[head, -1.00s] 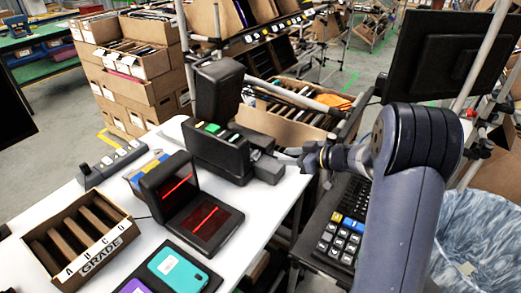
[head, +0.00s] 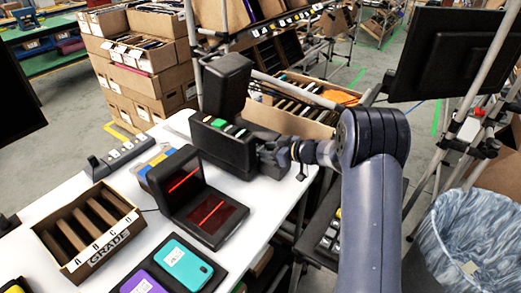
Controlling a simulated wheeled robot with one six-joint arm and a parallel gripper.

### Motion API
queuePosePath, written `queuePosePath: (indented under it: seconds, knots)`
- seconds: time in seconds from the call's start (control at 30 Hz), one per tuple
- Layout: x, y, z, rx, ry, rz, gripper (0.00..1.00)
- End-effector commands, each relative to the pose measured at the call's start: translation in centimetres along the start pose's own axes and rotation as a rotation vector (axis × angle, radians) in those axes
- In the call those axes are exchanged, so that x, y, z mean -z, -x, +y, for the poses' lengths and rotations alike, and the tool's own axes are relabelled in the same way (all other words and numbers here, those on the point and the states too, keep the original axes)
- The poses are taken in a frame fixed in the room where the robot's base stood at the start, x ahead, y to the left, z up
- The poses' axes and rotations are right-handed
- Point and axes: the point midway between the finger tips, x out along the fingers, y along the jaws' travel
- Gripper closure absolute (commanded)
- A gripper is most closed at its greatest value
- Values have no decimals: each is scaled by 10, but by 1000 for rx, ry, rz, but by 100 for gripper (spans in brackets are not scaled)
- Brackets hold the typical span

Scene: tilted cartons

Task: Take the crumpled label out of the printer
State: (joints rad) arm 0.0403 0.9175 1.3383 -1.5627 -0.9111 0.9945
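The printer (head: 222,146) is a black box on the white table, with its tall lid (head: 225,83) standing raised and green and white keys on top. My gripper (head: 268,156) is at the printer's right end, close to or touching it, and covers part of that end. Its fingers are dark against the black printer, so I cannot tell whether they are open or shut, or whether they hold anything. I cannot make out the crumpled label at the printer; the gripper and the printer's body hide the inside.
A scanner-like device (head: 212,215) with red lights stands in front of the printer. A GRADE box (head: 97,258), a teal phone (head: 182,266) and a button strip (head: 120,153) share the table. A lined bin (head: 462,235) stands at right, below a monitor (head: 450,55).

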Motion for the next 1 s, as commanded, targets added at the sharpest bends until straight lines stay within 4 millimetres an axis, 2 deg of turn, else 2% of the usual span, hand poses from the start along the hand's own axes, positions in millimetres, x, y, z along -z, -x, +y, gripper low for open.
queuePosePath:
  seconds: [0.13, 0.47, 0.77, 1.0]
  knots:
    - [0, 1, 0, -1, 0, 0, 63]
    - [0, 1, 0, 0, 0, 0, 90]
    - [3, 2, 0, -1, 1, 0, 91]
    - [26, 12, 0, -2, 4, 2, 91]
